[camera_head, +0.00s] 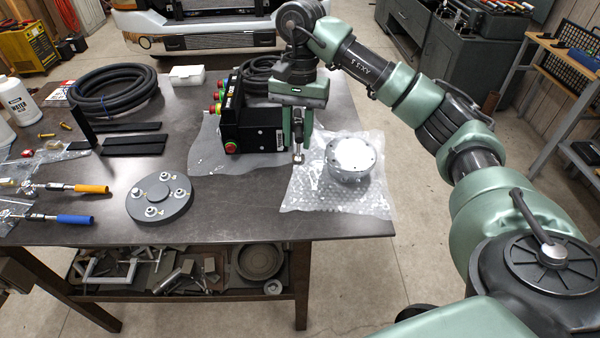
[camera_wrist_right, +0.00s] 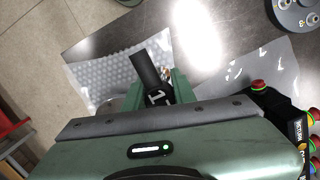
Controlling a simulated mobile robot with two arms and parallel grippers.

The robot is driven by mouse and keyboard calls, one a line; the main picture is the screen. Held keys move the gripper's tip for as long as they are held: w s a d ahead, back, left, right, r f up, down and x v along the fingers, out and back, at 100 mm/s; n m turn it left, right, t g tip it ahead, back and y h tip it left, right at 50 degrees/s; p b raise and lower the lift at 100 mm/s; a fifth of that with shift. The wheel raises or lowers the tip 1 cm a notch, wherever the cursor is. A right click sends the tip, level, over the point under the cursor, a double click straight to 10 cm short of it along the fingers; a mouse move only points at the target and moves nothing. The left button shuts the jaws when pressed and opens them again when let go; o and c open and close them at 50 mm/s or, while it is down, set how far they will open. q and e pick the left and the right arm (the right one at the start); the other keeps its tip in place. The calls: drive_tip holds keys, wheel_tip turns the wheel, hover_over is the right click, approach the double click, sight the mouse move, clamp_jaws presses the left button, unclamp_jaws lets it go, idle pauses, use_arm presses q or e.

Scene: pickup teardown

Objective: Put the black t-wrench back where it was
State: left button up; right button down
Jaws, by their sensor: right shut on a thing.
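My right gripper (camera_head: 298,128) is shut on the black t-wrench (camera_head: 298,148) above the right part of the table. In the head view, the lower part of the wrench with a silver end hangs between the fingers. In the right wrist view, the black handle (camera_wrist_right: 146,68) sticks out beyond the fingers, and a white "1" shows on a black part between them. The wrench is beside the black control box (camera_head: 255,130) and the silver round part (camera_head: 350,157). I cannot tell whether its end touches the bubble wrap. My left gripper is not in view.
The silver part lies on bubble wrap (camera_head: 310,198) near the table's right edge. A grey flange disc (camera_head: 160,197), orange-handled (camera_head: 90,189) and blue-handled (camera_head: 75,219) tools, black slabs (camera_head: 135,144) and a coiled hose (camera_head: 113,90) lie left. The front middle tabletop (camera_head: 235,215) is clear.

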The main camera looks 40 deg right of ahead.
sight(300, 154)
wheel_tip(300, 154, down, 7)
drive_tip(key=shift+s+d+p, duration=0.1)
drive_tip(key=shift+s+p, duration=0.05)
drive_tip(key=shift+p, duration=0.65)
wheel_tip(300, 154, down, 4)
drive_tip(key=shift+r+p, duration=0.15)
drive_tip(key=shift+p, duration=0.4)
drive_tip(key=shift+f+b, duration=0.25)
drive_tip(key=shift+b, duration=0.05)
drive_tip(key=c, duration=1.1)
unclamp_jaws()
drive_tip(key=shift+c, duration=0.2)
drive_tip(key=shift+r, duration=0.1)
